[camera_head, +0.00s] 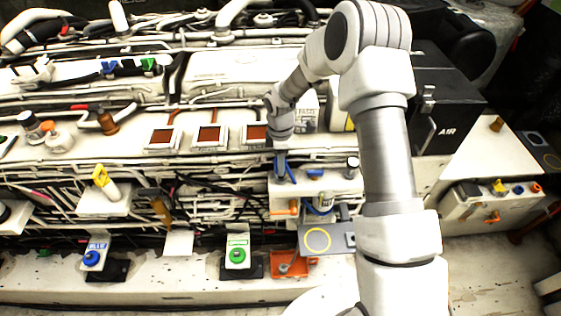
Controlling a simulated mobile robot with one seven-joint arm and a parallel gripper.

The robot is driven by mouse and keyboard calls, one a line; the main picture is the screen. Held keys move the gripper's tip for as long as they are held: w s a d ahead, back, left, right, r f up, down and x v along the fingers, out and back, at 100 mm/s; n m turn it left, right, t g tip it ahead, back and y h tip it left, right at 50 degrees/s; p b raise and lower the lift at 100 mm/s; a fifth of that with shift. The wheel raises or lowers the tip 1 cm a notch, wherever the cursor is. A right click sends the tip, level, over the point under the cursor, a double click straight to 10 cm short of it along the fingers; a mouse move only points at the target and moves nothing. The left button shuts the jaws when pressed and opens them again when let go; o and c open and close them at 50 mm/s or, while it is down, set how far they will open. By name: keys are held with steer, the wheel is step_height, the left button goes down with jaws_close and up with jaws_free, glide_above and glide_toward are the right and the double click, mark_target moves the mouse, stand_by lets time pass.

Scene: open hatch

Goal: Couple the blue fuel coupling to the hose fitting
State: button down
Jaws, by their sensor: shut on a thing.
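My gripper (284,168) points down over the white box (341,186) in the middle right of the head view. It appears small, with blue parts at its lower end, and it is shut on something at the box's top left. Whether that held thing is the blue fuel coupling cannot be told at this size. A separate blue cap (315,173) sits on the box top just right of the gripper. A short cylindrical fitting (352,163) stands at the box's right end. I cannot tell which part is the hose fitting.
A white stand with a blue knob (92,258) is at lower left, and one with a green knob (238,255) is at lower middle. Pipes and cables crowd the back. A black AIR box (447,110) is at right.

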steer(key=shift+f+b, duration=1)
steer(key=shift+f, duration=0.35)
steer(key=shift+c, duration=1.4)
jaws_free()
steer(key=shift+r, duration=0.1)
